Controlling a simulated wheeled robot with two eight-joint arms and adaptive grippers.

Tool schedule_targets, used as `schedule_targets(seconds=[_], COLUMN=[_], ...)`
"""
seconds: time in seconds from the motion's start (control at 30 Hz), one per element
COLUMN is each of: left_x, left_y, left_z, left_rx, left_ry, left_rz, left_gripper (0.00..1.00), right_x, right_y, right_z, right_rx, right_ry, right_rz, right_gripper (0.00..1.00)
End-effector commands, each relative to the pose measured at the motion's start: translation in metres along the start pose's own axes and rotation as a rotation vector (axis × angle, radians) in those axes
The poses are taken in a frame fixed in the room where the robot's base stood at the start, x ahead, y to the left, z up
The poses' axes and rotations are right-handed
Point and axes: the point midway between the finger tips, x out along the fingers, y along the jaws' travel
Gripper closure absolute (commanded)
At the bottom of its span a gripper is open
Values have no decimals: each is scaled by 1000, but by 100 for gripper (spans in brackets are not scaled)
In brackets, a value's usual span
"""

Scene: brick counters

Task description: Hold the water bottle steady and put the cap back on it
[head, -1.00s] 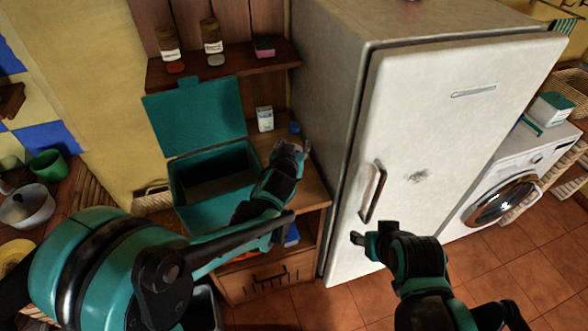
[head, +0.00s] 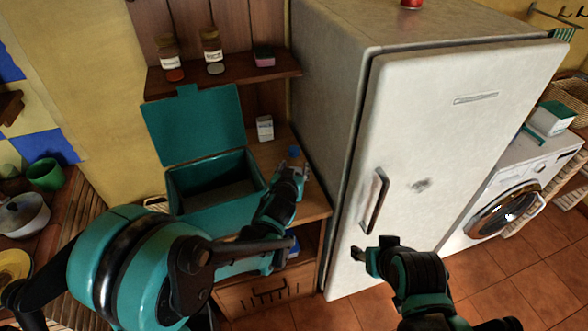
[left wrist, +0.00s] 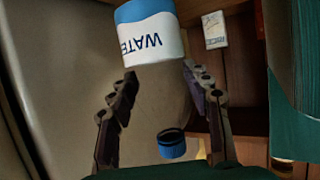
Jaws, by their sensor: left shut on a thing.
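My left gripper (head: 291,168) is over the counter between the teal box and the fridge, shut on the water bottle. In the left wrist view the bottle's blue and white label (left wrist: 149,35) shows past the fingers, and its clear body lies between them. A blue cap-like piece with a dark opening (left wrist: 173,145) shows low between the fingers; I cannot tell whether it touches the bottle. In the head view a small blue part (head: 295,152) shows just beyond the gripper; the rest is hidden. My right gripper (head: 374,248) is open and empty in front of the fridge door.
The open teal box (head: 215,212) stands left of my left gripper. A small white carton (head: 265,128) stands behind it, under a shelf (head: 225,76) with jars. The fridge (head: 440,120) bounds the right side. A blue thing (head: 294,244) sits on the lower shelf.

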Motion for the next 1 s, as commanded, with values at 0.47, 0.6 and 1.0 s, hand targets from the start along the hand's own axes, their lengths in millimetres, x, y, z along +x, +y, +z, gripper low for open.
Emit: schedule_targets(seconds=[0.47,0.6,1.0], left_x=[1,0,-71], left_y=[0,0,0], left_z=[2,0,-3], left_rx=[0,0,1], left_ry=[0,0,0], left_rz=[0,0,1], left_gripper=[30,30,30], right_x=[2,0,-17], right_y=[0,0,0], right_z=[1,0,-12], right_rx=[0,0,0], right_ry=[0,0,0], right_rz=[0,0,0], right_gripper=[50,50,50])
